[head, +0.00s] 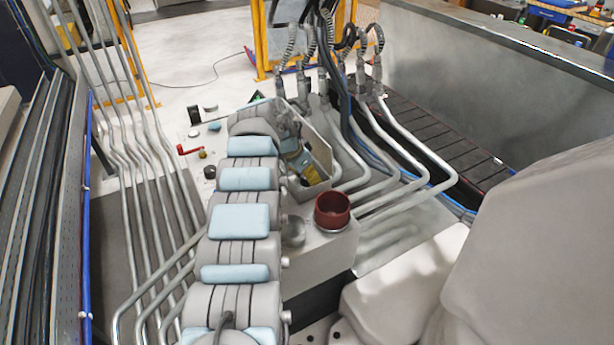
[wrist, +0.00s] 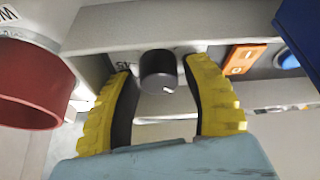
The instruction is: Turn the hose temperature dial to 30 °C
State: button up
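In the wrist view a dark round dial (wrist: 157,68) with a small white mark near its lower edge sits on the underside of a pale panel. A printed label, seemingly "45", is partly visible to its left; the rest of the scale is hidden or too small to read. My gripper (wrist: 160,75) is open, its yellow, black-lined fingers on either side of the dial. They look slightly apart from it, though I cannot tell about contact. In the head view my gripper (head: 309,168) shows yellow at a grey open box; I cannot make out this dial there.
An orange switch (wrist: 242,59) and a blue knob (wrist: 289,61) are right of the dial. A dark red cup (wrist: 33,83) is at left, also in the head view (head: 332,210). Hoses and metal pipes (head: 410,160) run close right of the box (head: 318,141).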

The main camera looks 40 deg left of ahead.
jog(key=shift+r, duration=0.15)
jog(key=shift+s+a+r, duration=0.15)
jog(key=shift+a+r, duration=0.1)
jog(key=shift+r, duration=0.35)
jog(key=d+v, duration=0.1)
jog(key=v, duration=0.9)
jog(key=shift+s+a+r, duration=0.2)
jog(key=shift+a+r, duration=0.05)
jog(key=shift+a, duration=0.15)
